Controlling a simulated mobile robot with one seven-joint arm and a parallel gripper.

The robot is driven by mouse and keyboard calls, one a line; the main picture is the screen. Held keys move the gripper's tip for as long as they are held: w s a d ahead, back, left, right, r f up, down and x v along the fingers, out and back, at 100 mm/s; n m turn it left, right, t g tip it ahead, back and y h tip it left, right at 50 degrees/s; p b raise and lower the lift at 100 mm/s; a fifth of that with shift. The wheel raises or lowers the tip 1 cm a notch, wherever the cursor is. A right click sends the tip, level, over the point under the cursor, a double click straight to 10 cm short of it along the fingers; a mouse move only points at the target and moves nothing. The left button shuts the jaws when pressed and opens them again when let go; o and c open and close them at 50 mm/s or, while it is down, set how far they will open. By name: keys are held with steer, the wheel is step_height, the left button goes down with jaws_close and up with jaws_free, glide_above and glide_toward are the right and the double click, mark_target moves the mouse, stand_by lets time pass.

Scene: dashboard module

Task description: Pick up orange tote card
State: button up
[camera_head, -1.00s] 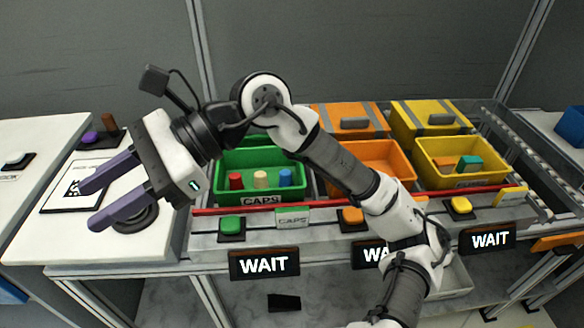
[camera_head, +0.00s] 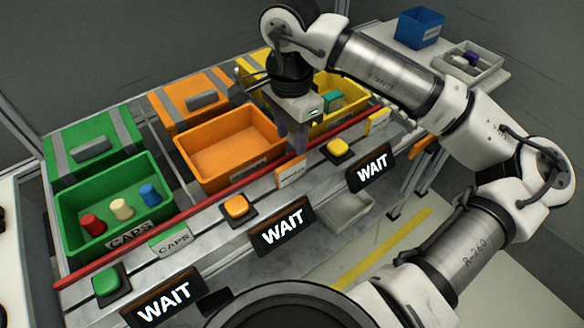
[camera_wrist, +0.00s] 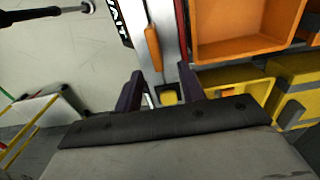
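The orange tote card (camera_head: 291,172) stands at the red rail in front of the orange tote (camera_head: 198,170), near its right corner. In the wrist view, the orange piece (camera_wrist: 152,48) beside the rail appears to be this card, above the fingertips. My gripper (camera_head: 293,145) points down between the orange and yellow totes, just behind the card in the head view. The wrist view shows the two dark fingers of my gripper (camera_wrist: 160,82) apart with nothing held. Whether a finger touches the card cannot be told.
The yellow tote (camera_head: 350,122) stands right of my gripper, the green tote (camera_head: 70,222) at left. The red rail (camera_head: 215,205) runs in front of them. A yellow button (camera_head: 337,150), an orange button (camera_head: 238,207) and WAIT signs (camera_head: 283,229) line the front.

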mark_target(291, 163)
step_height(291, 163, down, 4)
steer(key=shift+f, duration=0.25)
steer(key=shift+s+f+p, duration=0.25)
steer(key=shift+f+p, duration=0.15)
steer(key=shift+f, duration=0.95)
steer(key=shift+s+f+p, duration=0.25)
steer(key=shift+f+p, duration=0.1)
steer(key=shift+f, duration=0.95)
jaws_close()
